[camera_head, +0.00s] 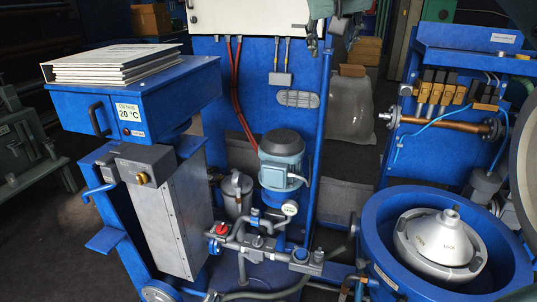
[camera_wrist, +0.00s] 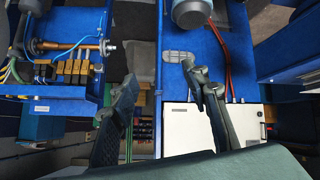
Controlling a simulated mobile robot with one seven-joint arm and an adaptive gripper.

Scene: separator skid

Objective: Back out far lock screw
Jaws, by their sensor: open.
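The separator bowl (camera_head: 440,242), a grey metal cone with a small top stub and markings that seem to include "LOCK", sits in a round blue housing (camera_head: 378,212) at the lower right of the head view. I cannot make out the far lock screw in either view. My gripper (camera_head: 322,36) is at the top of the head view, in front of the blue back panel, well above and left of the bowl. In the wrist view, my gripper (camera_wrist: 160,75) has its two dark fingers spread apart with nothing between them. The bowl is not in the wrist view.
A raised round lid (camera_head: 525,165) stands at the right edge. Brass valves (camera_head: 440,92) and a copper pipe (camera_head: 445,126) are behind the bowl. A pump motor (camera_head: 281,160) and pipework stand left of it. A blue box (camera_head: 150,95) carries papers.

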